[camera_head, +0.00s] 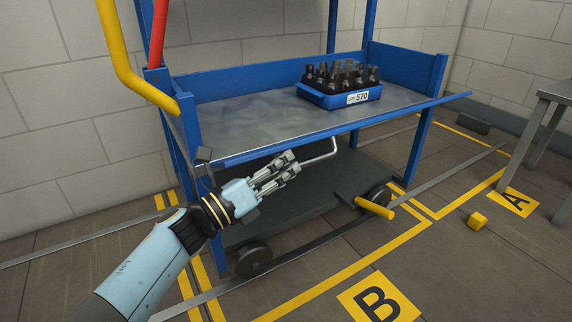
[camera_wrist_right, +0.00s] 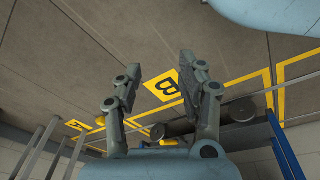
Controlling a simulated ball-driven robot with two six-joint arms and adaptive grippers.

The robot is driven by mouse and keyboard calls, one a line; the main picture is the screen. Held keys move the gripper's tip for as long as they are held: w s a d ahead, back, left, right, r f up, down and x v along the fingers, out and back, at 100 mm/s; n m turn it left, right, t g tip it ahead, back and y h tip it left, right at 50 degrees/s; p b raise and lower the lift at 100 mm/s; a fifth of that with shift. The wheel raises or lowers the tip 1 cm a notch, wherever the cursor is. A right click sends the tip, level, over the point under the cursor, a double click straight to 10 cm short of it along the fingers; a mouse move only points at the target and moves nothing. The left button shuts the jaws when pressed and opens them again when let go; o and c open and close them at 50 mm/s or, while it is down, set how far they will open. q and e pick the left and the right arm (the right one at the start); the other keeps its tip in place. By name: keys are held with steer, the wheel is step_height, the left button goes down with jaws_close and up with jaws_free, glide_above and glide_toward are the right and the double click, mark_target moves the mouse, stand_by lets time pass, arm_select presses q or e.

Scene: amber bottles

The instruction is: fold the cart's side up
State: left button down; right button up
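The blue cart (camera_head: 205,80) has a grey deck, and its low back and right-end walls stand upright. Its front side (camera_head: 440,103) lies folded down, a blue-edged panel along the front that sticks out past the right post. A bent grey handle (camera_head: 334,147) hangs below its edge. My left gripper (camera_head: 294,162) is just under that edge, its fingers pointing right at the handle's left part. Whether they grip the bar is unclear. My right gripper (camera_wrist_right: 159,64) shows in the right wrist view, open with nothing between its fingers.
A blue crate of amber bottles (camera_head: 316,98) stands on the deck towards the back. A yellow pedal (camera_head: 374,207) projects near the front wheel. A grey table (camera_head: 556,89) stands at the right.

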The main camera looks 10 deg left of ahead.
mark_target(280, 150)
arm_select(q)
steer(key=r+n+p, duration=0.1)
steer(key=r+p, duration=0.1)
steer(key=w+r+n+p, duration=0.1)
steer(key=shift+a+r+n+y, duration=0.3)
steer(key=r+n+p, duration=0.2)
steer(key=shift+w+a+y+p, duration=0.3)
steer(key=shift+w+a+p, duration=0.05)
steer(key=shift+w, duration=0.05)
steer(key=shift+w+a+r+n+y+p, duration=0.3)
steer(key=shift+w+a+r+n+p, duration=0.5)
steer(key=shift+w+r+n+p, duration=0.25)
steer(key=shift+w+a+r, duration=0.4)
steer(key=shift+w+a, duration=0.05)
steer(key=shift+w, duration=0.05)
arm_select(e)
steer(key=s+d+f, duration=0.2)
steer(key=s+f, duration=0.5)
steer(key=f, duration=0.1)
steer(key=s+d+f+g, duration=0.1)
steer(key=s+d+f, duration=0.2)
steer(key=s+f, duration=0.4)
steer(key=shift+s+d+f+g+h, duration=0.15)
steer(key=shift+s+f+g+h, duration=0.2)
steer(key=shift+s, duration=0.25)
arm_select(q)
steer(key=shift+f, duration=0.15)
arm_select(e)
steer(key=shift+s+d, duration=0.1)
steer(key=shift+s, duration=0.1)
